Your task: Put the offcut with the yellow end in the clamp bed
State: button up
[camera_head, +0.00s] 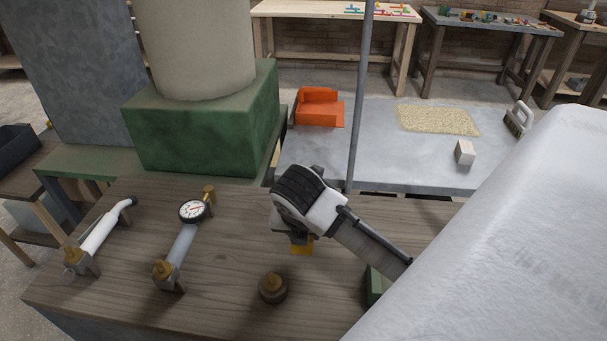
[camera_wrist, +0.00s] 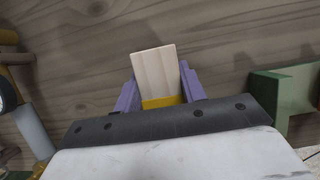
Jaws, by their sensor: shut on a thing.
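The offcut (camera_wrist: 155,75) is a pale wooden block with a yellow end (camera_wrist: 163,101). In the wrist view it sits between the two purple fingers of my gripper (camera_wrist: 160,92), which is shut on it, with the yellow part towards the palm. In the head view my gripper (camera_head: 301,240) hangs over the wooden bench, and only a yellow patch of the offcut (camera_head: 302,249) shows below it. A green fixture, which may be the clamp bed, stands to the right in the wrist view (camera_wrist: 283,98); my arm mostly hides it in the head view (camera_head: 374,287).
A green pedestal (camera_head: 205,125) and a thin pole (camera_head: 360,100) rise behind. A pale block (camera_head: 464,152) lies on the grey table.

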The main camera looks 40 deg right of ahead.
jog(key=shift+f, duration=2)
jog(key=shift+f, duration=0.1)
jog(key=shift+f, duration=0.15)
jog(key=o, duration=1)
jog(key=shift+c, duration=0.2)
jog(key=shift+r, duration=0.2)
